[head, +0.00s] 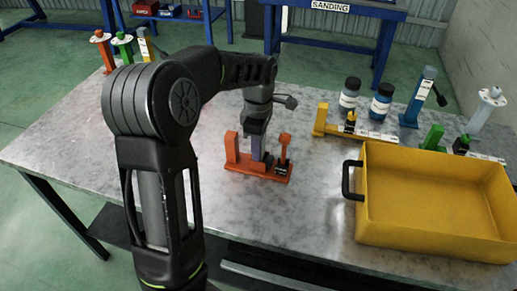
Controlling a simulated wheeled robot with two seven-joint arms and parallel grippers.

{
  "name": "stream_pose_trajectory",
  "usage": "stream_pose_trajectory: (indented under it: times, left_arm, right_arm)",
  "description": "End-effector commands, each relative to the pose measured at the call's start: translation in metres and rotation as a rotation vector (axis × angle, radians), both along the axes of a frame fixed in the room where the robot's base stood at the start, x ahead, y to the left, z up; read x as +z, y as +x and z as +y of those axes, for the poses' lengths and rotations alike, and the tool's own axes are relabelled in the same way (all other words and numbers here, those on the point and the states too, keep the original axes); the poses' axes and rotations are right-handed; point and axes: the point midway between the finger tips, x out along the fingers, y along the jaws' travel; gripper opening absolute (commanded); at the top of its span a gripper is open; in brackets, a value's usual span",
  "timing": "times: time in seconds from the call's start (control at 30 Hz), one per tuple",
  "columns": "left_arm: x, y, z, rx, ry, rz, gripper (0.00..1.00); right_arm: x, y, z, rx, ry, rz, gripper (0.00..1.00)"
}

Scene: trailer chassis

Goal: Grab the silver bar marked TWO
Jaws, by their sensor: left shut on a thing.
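My left gripper (259,158) points down at an orange bar piece (260,174) with upright ends, lying on the grey table. It is shut on this piece between its two ends; the fingertips are partly hidden. A silver upright piece (481,118) with a pale round top stands at the far right of the table, well away from my left gripper. Markings on the pieces are too small to read, so I cannot tell which is TWO. My right gripper is not in view.
A yellow crate (358,225) with a black handle fills the front right. Behind it are a yellow bar piece (319,122), two dark jars (349,97), a blue upright piece (417,100) and a green piece (432,138). Several coloured uprights stand at the back left. The table's middle left is clear.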

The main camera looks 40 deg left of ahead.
Motion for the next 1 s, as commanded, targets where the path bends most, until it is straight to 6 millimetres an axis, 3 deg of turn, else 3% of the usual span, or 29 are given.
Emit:
stream_pose_trajectory:
  times: [0.33, 0.57, 0.77, 1.0]
  left_arm:
    - [0.005, 0.001, 0.0, 0.0, 0.001, -0.002, 0.0]
    - [0.027, 0.001, 0.0, -0.001, 0.0, -0.004, 0.0]
    - [0.063, 0.001, 0.0, 0.0, 0.001, -0.006, 0.0]
    - [0.13, 0.001, 0.0, -0.001, 0.001, -0.006, 0.0]
  right_arm:
    - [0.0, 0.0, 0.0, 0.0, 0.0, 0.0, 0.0]
    - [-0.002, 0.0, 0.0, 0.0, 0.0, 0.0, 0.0]
    - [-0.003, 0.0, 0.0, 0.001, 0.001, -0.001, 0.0]
    - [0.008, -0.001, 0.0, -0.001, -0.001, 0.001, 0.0]
